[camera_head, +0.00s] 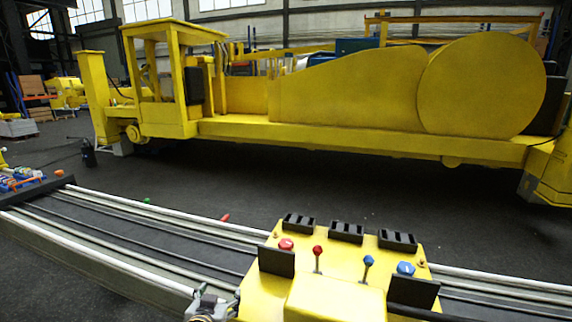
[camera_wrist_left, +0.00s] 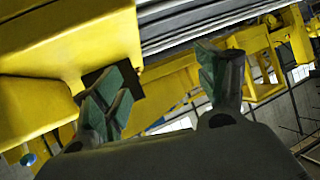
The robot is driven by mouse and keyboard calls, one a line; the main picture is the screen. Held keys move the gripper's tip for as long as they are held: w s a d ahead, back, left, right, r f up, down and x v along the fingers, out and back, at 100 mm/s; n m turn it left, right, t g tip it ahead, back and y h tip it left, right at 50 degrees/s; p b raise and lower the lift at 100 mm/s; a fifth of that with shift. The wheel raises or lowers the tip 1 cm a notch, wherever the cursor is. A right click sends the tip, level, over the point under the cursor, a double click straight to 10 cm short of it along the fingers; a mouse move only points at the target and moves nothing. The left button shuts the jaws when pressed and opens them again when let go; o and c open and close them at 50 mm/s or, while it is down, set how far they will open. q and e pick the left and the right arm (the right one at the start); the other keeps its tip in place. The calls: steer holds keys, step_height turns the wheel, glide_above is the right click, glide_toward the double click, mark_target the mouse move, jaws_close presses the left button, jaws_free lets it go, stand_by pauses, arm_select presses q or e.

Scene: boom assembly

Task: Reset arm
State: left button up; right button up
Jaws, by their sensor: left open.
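A yellow control box (camera_head: 262,300) stands at the bottom centre of the head view. It carries a red lever (camera_head: 318,252), a blue lever (camera_head: 368,262), a red knob (camera_head: 286,244) and a blue knob (camera_head: 405,269). My left gripper (camera_head: 213,302) is at the box's lower left, partly cut off by the frame's bottom edge. In the left wrist view its two fingers (camera_wrist_left: 165,95) stand wide apart with nothing between them. The left finger overlaps a black plate on the yellow box (camera_wrist_left: 60,60); contact cannot be told. My right gripper is not in view.
Pale rails (camera_head: 130,230) run across the floor behind and beside the box. A large yellow boom machine (camera_head: 345,95) stands beyond, with clear dark floor between. Small red (camera_head: 225,217) and green (camera_head: 147,201) pieces lie near the rails. Colourful parts (camera_head: 22,178) sit at far left.

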arm_select(q)
steer(key=s+a+f+g, duration=0.2)
steer(key=s+f+g, duration=0.4)
steer(key=s, duration=0.5)
steer(key=s+a+f+g, duration=0.2)
steer(key=s+f+g, duration=0.1)
steer(key=s+f, duration=0.6)
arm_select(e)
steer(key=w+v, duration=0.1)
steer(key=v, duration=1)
arm_select(q)
steer(key=s+d+f+g+b, duration=0.1)
steer(key=f+b, duration=0.9)
steer(key=f, duration=1.2)
steer(key=s+d+f+g+b, duration=0.1)
steer(key=f+b, duration=1)
steer(key=f, duration=1.2)
steer(key=shift+s+d+f+m+h, duration=0.2)
steer(key=shift+s+f+m+h, duration=0.15)
steer(key=shift+s, duration=0.5)
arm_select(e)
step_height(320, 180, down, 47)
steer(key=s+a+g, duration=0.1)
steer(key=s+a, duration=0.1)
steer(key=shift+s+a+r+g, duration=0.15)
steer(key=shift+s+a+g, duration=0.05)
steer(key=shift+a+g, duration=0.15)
